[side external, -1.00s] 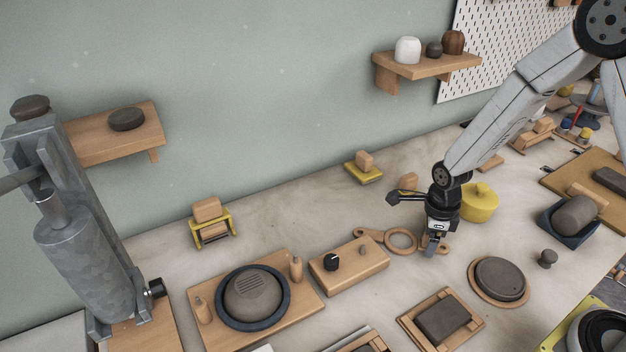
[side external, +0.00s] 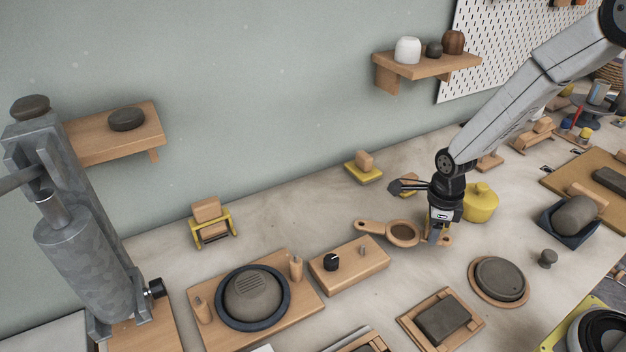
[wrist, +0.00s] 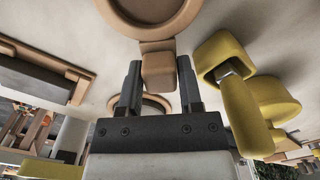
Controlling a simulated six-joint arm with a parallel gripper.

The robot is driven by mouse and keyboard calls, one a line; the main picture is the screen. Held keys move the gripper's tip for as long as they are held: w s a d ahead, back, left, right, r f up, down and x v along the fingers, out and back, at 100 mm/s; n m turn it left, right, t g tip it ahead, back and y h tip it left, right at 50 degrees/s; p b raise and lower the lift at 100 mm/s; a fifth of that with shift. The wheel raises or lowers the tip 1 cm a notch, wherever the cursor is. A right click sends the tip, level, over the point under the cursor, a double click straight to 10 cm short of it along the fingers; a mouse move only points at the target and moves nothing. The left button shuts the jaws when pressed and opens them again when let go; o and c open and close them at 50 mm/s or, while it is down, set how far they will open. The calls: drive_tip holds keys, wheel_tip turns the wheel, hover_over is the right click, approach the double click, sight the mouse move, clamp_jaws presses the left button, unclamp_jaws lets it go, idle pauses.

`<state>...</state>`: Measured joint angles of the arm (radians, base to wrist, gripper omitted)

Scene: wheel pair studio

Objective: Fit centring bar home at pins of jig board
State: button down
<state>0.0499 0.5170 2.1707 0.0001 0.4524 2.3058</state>
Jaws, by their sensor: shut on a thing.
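The centring bar (side external: 403,234) is a light wooden bar with a large ring in its middle and small eyes at the ends. My gripper (side external: 437,236) is shut on a block on it, and the bar seems to be just above the bench. In the wrist view the block (wrist: 158,72) sits between my fingers, with the ring beyond it, cut off by the frame's top. The jig board (side external: 309,289) lies at the lower left in the side view.
A wooden block with a black knob (side external: 348,267) lies between the bar and the jig board. A yellow lidded pot (side external: 480,203) stands just right of my gripper. A round clay slab (side external: 499,279) and a framed clay tile (side external: 441,321) lie in front.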

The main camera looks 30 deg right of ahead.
drive_tip(key=shift+r, duration=3.65)
drive_tip(key=c, duration=1)
unclamp_jaws()
clamp_jaws()
drive_tip(key=shift+a, duration=0.1)
